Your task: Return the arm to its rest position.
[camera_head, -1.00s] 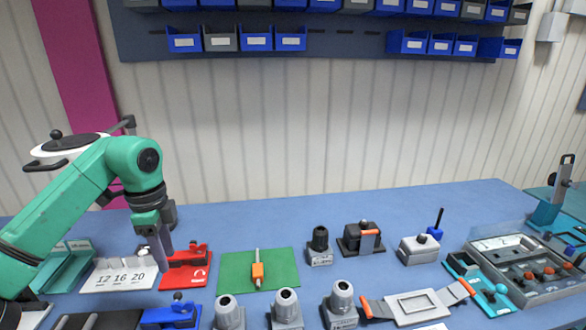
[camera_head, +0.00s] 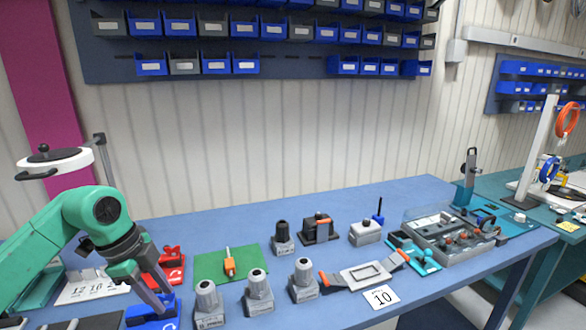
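My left arm comes in from the left in green. Its gripper (camera_head: 160,300) points down over the front left of the blue table (camera_head: 345,197), with its two grey fingers apart and nothing visible between them. The fingers are over or beside a blue fixture (camera_head: 150,312); whether they touch it I cannot tell. A red fixture (camera_head: 170,262) stands just behind the gripper. My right gripper does not show.
A green mat (camera_head: 212,264) holds an orange-handled tool (camera_head: 229,264). Several grey connectors (camera_head: 257,290) stand along the front edge. A grey tray (camera_head: 455,236) sits at the right end. Blue bins (camera_head: 232,64) hang on the back wall. The table's back strip is clear.

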